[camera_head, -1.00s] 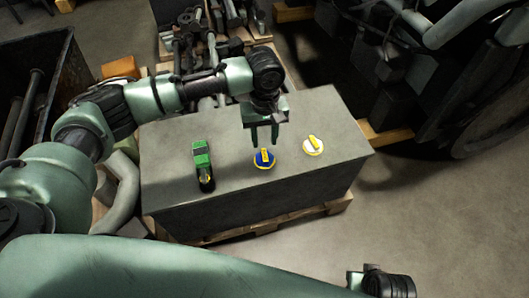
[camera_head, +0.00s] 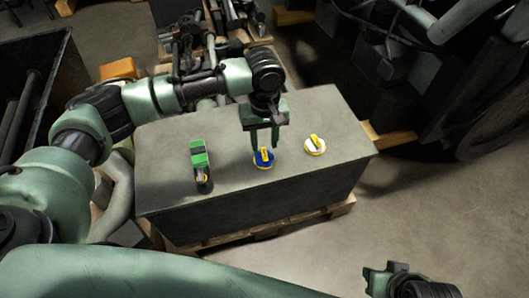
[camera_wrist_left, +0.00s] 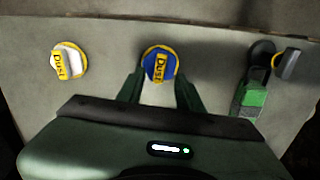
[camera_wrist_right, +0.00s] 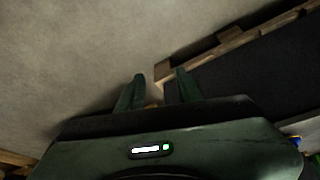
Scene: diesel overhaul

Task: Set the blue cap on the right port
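The blue cap (camera_head: 264,160), with a yellow rim and yellow grip bar, lies on the grey block (camera_head: 235,187). My left gripper (camera_head: 264,146) points down just above it, fingers apart. In the left wrist view the blue cap (camera_wrist_left: 160,64) shows between and beyond the open fingertips (camera_wrist_left: 160,82); I cannot tell whether they touch it. A white cap (camera_head: 316,149), also yellow-rimmed, lies to the right on the block. My right gripper (camera_head: 371,279) is low at the front right; the right wrist view shows its fingers (camera_wrist_right: 158,78) apart and empty. I cannot make out the right port.
A green and black tool (camera_head: 200,160) lies left of the blue cap. The block stands on a wooden pallet (camera_head: 283,224). A dark bin (camera_head: 50,75) stands at the left, metal parts (camera_head: 200,40) behind, and large dark machinery (camera_head: 440,90) at the right. Floor (camera_head: 430,215) is clear at the front right.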

